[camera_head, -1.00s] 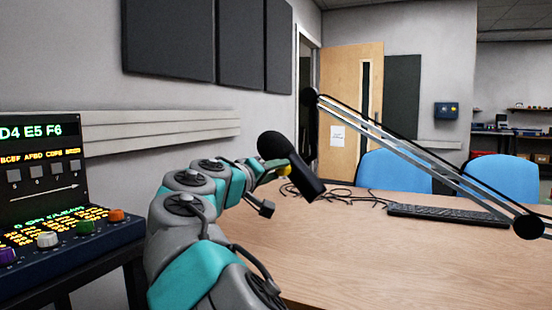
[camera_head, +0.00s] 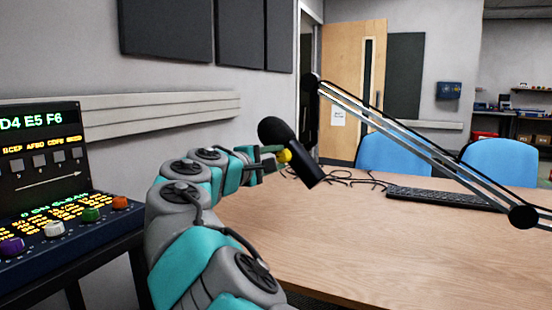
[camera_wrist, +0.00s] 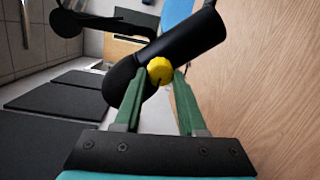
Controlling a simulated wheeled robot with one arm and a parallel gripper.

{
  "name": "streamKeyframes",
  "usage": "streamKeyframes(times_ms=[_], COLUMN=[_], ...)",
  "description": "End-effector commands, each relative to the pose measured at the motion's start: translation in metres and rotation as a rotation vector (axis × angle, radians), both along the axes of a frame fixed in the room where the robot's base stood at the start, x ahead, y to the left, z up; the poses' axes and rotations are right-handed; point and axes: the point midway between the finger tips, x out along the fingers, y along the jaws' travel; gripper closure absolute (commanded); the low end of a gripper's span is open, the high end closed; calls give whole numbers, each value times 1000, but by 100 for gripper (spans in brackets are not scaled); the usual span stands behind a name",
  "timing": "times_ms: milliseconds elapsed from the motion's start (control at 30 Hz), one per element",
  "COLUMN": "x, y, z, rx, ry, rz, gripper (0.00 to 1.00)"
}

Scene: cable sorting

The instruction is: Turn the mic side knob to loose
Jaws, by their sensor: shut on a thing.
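The black microphone (camera_head: 300,158) hangs at the end of a boom arm (camera_head: 420,150) above the table. Its yellow side knob (camera_head: 284,156) faces my gripper (camera_head: 272,153). In the wrist view the yellow knob (camera_wrist: 160,70) sits between the tips of the two green fingers of my gripper (camera_wrist: 159,74), with the microphone (camera_wrist: 180,50) tilted behind it. The gripper is shut on the knob. A small dark mark shows on the knob's lower edge in the wrist view; its exact setting cannot be read.
A console (camera_head: 60,215) with coloured knobs and a lit display stands at the left. The wooden table (camera_head: 350,240) holds cables (camera_head: 350,180) and a keyboard (camera_head: 440,197). Two blue chairs (camera_head: 395,152) stand behind it. The table's front is clear.

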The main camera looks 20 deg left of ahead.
Motion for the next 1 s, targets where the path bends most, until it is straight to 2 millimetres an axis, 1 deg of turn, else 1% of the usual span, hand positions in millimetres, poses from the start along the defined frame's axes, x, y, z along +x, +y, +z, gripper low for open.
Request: streamKeyframes(times_ms=[300,700,733,900,1000], x=[0,0,0,0,0], y=[0,1,1,0,0], z=[-1,-1,-1,-1,-1], rx=[-72,-76,-76,-75,-75], ry=[20,22,22,21,21], rz=[0,1,1,1,0], gripper=[100,100,59,40,30])
